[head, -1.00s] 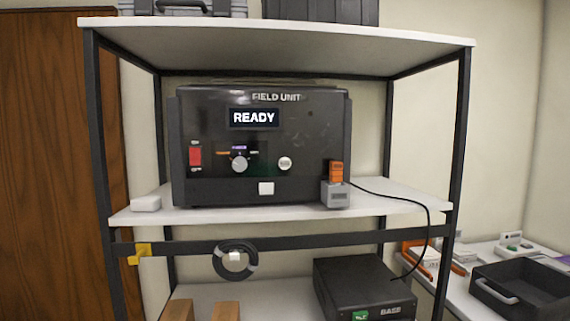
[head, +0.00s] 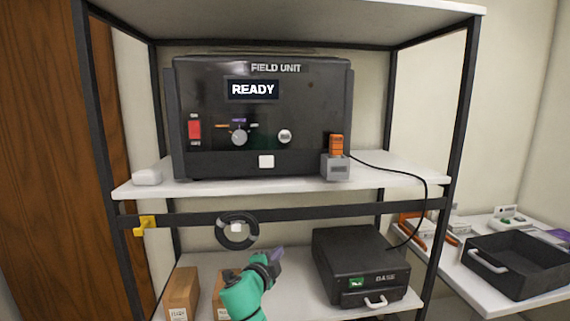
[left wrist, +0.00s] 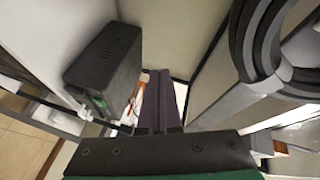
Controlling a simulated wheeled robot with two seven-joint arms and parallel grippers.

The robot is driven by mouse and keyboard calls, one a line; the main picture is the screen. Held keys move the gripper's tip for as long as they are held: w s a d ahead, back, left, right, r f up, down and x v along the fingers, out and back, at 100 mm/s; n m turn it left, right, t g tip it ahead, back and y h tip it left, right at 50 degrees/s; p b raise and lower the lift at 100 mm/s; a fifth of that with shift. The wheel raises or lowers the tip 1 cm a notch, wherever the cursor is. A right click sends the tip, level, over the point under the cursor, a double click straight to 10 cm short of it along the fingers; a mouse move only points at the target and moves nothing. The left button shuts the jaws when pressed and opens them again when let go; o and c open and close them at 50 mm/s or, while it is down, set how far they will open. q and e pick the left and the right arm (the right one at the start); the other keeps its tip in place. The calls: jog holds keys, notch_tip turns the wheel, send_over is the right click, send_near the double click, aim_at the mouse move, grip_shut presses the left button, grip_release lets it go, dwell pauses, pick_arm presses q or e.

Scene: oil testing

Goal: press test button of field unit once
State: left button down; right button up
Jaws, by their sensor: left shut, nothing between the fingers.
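The field unit (head: 220,95) is a black box on the middle shelf, and its screen (head: 252,89) reads READY. I cannot read which one is labelled test. My left gripper (head: 276,254) is below the middle shelf, lower than the unit and apart from it. Its purple fingers are shut and empty, and they show in the left wrist view (left wrist: 160,100). My right gripper is not in view.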

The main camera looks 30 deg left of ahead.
aim_at(282, 140)
pick_arm(q)
jog(key=s+d+r+m+t+h, duration=0.1)
jog(key=s+d+r+m+t, duration=0.1)
jog(key=r, duration=0.8)
jog(key=s+d+r+m+t+h, duration=0.1)
jog(key=r+m, duration=0.3)
jog(key=r, duration=0.7)
jog(key=s+d+r+m+t+h, duration=0.2)
jog(key=d+r+m+t, duration=0.1)
jog(key=r, duration=0.8)
jog(key=shift+s+d+m+t+p, duration=0.15)
jog(key=shift+s+m+t+p, duration=0.15)
jog(key=shift+m+t, duration=0.25)
jog(key=shift+w, duration=0.1)
jog(key=shift+w+a+p, duration=0.1)
jog(key=shift+w+a, duration=0.8)
jog(key=shift+w, duration=0.25)
jog(key=shift+w+a+p, duration=0.1)
jog(key=shift+w+a, duration=0.8)
jog(key=shift+w, duration=0.25)
jog(key=shift+w+a+p, duration=0.1)
jog(key=shift+w+a, duration=0.8)
jog(key=shift+w, duration=0.25)
jog(key=shift+w+a, duration=0.25)
jog(key=shift+w, duration=0.1)
